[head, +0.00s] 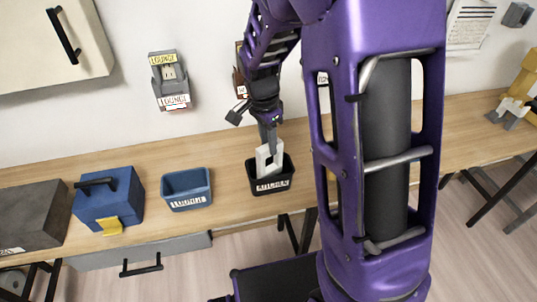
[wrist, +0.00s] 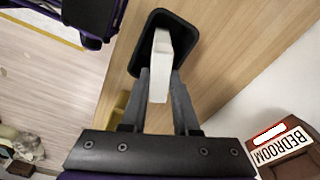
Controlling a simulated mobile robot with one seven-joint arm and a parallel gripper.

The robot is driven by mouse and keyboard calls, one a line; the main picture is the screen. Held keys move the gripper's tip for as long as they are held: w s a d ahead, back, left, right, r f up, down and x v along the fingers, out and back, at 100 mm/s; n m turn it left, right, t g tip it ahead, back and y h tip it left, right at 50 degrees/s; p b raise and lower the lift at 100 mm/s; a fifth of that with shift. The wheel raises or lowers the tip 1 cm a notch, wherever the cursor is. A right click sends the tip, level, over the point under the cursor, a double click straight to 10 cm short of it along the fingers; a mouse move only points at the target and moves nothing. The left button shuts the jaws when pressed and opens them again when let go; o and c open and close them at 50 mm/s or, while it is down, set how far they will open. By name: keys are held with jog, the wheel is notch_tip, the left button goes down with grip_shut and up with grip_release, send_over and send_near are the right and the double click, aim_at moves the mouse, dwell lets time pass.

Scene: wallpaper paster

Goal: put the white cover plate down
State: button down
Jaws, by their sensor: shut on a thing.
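My gripper (head: 268,141) points down over the black bin and is shut on the white cover plate (head: 262,160). The plate is a pale frame with an opening in it, held upright. In the wrist view, my gripper (wrist: 160,78) has its two fingers on either side of the plate (wrist: 160,88), which shows edge-on. The labelled black bin (head: 271,188) stands on the bench below. Its open mouth also shows in the wrist view (wrist: 137,62). The plate's lower end overlaps the bin's mouth. I cannot tell whether it touches the bin floor.
A labelled blue bin (head: 187,190) stands to the left on the wooden bench (head: 222,163). Further left are a blue box (head: 108,200) with a dark handle and a grey box (head: 32,217). A grey wall device (head: 169,82) hangs behind. Bare bench lies between the bins.

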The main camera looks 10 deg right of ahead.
jog(key=shift+f, duration=1.95)
jog(key=c, duration=0.7)
grip_release()
jog(key=shift+b, duration=0.3)
jog(key=shift+o, duration=0.2)
jog(key=r, duration=0.4)
jog(key=r+p, duration=0.1)
jog(key=r, duration=0.3)
jog(key=a+r, duration=0.1)
jog(key=r, duration=0.3)
jog(key=shift+s+r+p, duration=0.15)
jog(key=shift+s+p, duration=0.05)
jog(key=shift+p, duration=0.1)
jog(key=shift+a, duration=0.1)
